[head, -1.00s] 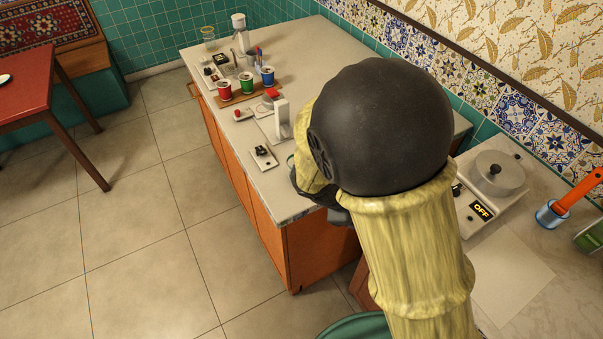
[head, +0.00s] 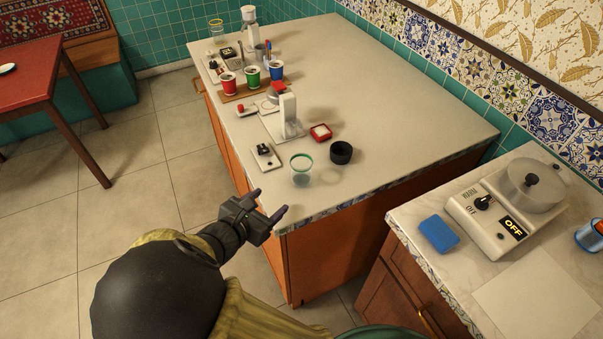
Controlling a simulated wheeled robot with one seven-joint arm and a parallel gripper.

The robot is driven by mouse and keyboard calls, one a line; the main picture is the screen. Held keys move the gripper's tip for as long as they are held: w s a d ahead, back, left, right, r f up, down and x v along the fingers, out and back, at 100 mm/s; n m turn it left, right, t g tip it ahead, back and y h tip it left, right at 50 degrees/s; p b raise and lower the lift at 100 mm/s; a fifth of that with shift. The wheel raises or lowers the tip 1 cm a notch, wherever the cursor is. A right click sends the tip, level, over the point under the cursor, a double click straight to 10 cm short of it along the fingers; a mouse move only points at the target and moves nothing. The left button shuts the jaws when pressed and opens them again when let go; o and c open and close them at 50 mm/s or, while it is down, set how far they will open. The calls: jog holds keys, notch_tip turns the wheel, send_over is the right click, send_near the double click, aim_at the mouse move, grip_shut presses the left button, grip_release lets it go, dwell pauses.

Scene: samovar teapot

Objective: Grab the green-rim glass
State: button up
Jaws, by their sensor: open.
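The green-rim glass (head: 301,170) is a clear glass with a green ring at its top. It stands upright near the front edge of the counter (head: 390,110), between a small switch plate and a black ring-shaped object. My gripper (head: 270,203) is open and empty. In the picture it is just below and left of the glass, by the counter's front edge, with its fingers pointing up and right. A visible gap lies between the fingertips and the glass.
A switch plate (head: 265,156) is left of the glass, a black cup-like ring (head: 341,152) right of it. Red, green and blue cups (head: 252,76) are farther back. The counter's right side is clear.

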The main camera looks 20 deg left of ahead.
aim_at(296, 180)
jog(key=x, duration=1.2)
jog(key=shift+s+d+f, duration=0.1)
jog(key=shift+a+x, duration=0.2)
jog(key=shift+x, duration=2.55)
jog(key=c, duration=0.8)
